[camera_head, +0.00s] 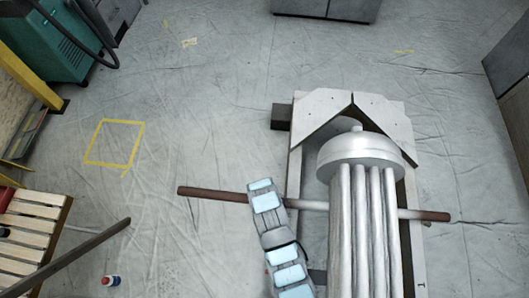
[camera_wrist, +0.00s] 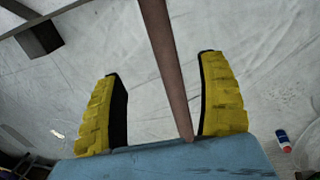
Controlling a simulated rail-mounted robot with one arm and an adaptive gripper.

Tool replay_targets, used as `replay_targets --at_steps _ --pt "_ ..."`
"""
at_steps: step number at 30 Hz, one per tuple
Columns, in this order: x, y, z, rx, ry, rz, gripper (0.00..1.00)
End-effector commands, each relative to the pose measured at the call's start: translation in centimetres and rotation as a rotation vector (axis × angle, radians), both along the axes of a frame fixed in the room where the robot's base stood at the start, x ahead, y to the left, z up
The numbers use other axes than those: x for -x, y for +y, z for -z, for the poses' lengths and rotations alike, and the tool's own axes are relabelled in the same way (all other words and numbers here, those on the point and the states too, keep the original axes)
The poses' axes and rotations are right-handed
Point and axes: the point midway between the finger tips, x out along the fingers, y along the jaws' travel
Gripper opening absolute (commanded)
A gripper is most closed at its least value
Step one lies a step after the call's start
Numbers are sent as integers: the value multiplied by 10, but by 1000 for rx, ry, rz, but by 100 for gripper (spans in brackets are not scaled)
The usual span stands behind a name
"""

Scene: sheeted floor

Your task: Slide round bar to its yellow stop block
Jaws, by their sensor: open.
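The round bar (camera_head: 213,194) lies crosswise in the head view. Its ends are rusty brown and the part towards the middle is pale. Its middle is hidden behind silver pipes. My arm's light-blue and grey links cross over it left of centre. In the wrist view, my gripper (camera_wrist: 159,65) is open, with yellow fingers and black inner pads. The brown bar (camera_wrist: 165,55) passes through the gap between the fingers in this view and meets the edge of the blue palm. I cannot tell whether it touches either finger. No yellow stop block can be made out.
A pale frame (camera_head: 398,112) surrounds the silver domed body (camera_head: 360,155) with pipes. A slatted pallet (camera_head: 30,222) and a dark rod (camera_head: 88,246) are lower left. A small bottle (camera_head: 110,281) is near the rod. Floor around the yellow taped square (camera_head: 103,122) is open.

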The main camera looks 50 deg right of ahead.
Motion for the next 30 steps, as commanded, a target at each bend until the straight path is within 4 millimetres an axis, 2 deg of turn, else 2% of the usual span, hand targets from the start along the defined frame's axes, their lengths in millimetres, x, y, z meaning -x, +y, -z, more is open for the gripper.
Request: replay_targets --at_steps 12,30 --pt "-5 -9 58 -3 4 1 74" --pt "-15 -22 131 1 -1 2 74"
